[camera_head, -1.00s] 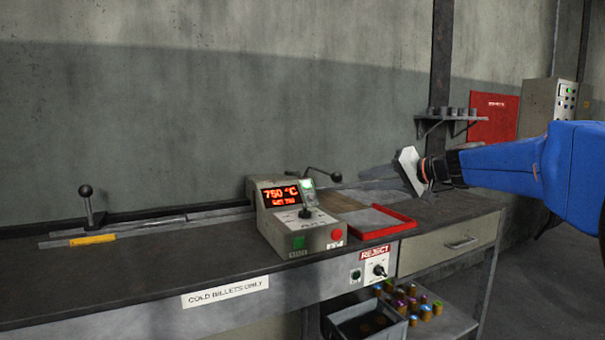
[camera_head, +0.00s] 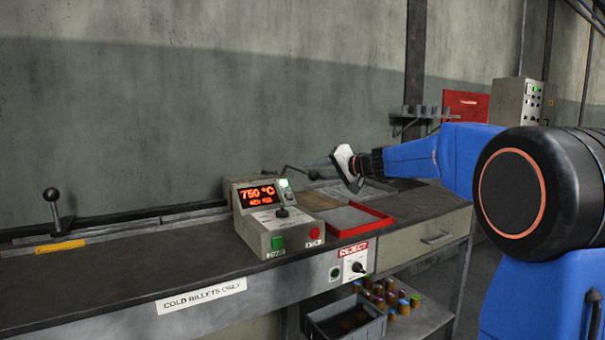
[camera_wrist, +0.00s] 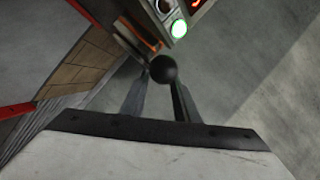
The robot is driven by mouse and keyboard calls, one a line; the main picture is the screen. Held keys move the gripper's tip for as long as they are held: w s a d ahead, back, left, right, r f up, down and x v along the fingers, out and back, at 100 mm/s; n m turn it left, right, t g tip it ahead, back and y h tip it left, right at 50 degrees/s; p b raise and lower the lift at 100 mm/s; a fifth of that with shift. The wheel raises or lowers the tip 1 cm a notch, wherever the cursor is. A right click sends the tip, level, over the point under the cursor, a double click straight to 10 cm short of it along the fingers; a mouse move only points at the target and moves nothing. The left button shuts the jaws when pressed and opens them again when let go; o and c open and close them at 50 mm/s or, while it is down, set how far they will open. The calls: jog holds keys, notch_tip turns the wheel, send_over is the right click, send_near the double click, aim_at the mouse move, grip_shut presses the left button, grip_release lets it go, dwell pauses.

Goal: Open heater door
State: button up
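A black ball-knobbed lever (camera_head: 313,174) stands behind the right side of the control box. Its round knob (camera_wrist: 163,68) shows in the wrist view at the fingertips. I cannot tell which panel is the heater door. My gripper (camera_head: 318,163) reaches in from the right, its fingers pointing left near the lever. In the wrist view my gripper (camera_wrist: 158,84) is open, its two grey fingers apart, with the knob in line with the gap. I cannot tell whether the knob lies between the fingers or just beyond them. Nothing is held.
The control box (camera_head: 272,240) shows 750 °C and a lit green lamp. A red tray (camera_head: 372,229) lies right of it. Another ball-knobbed lever (camera_head: 54,208) stands at the far left. A grey bin (camera_head: 325,327) and several coloured billets sit on the lower shelf.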

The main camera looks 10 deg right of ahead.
aim_at(303, 172)
jog(key=shift+x, duration=2.95)
jog(key=shift+r, duration=0.1)
grip_shut()
